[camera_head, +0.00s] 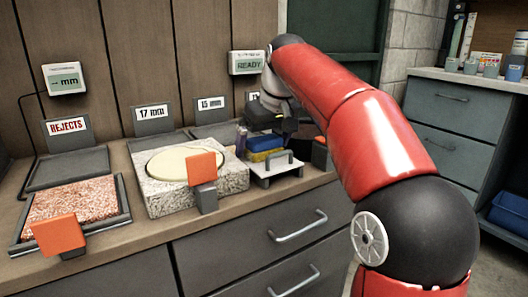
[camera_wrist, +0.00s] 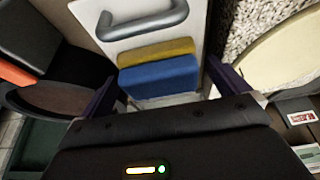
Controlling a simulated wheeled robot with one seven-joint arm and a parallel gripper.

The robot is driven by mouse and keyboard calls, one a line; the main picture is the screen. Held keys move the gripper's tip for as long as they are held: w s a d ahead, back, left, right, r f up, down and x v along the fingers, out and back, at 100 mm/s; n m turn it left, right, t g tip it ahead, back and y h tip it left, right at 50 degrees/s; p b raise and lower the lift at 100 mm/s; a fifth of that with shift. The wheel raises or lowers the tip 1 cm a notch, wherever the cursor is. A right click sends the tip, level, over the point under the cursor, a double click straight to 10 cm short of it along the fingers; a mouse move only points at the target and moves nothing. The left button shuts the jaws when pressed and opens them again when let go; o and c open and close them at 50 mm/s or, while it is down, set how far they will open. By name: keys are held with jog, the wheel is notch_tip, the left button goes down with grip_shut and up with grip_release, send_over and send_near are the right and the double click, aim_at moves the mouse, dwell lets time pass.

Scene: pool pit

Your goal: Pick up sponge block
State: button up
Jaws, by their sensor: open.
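The sponge block is a blue and yellow block. In the wrist view the sponge block (camera_wrist: 160,78) lies between the two fingers of my gripper (camera_wrist: 163,75), with a gap at each side. In the head view the sponge block (camera_head: 265,144) sits in a small white caddy (camera_head: 262,180) on the counter. My gripper (camera_head: 266,118) is open, just above and behind the block, pointing down. Its fingers are mostly hidden in the head view. I cannot tell the exact height of the fingertips against the block.
The caddy's grey handle (camera_wrist: 143,20) stands beside the block. A granite block (camera_head: 170,200) with a round cream pad (camera_head: 180,163) is close on the left. A dark round container (camera_head: 321,153) stands on the right.

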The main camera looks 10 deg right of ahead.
aim_at(264, 138)
jog(key=c, duration=1)
jog(key=shift+r, duration=0.15)
jog(key=shift+r+p, duration=5.2)
jog(key=shift+r, duration=4.7)
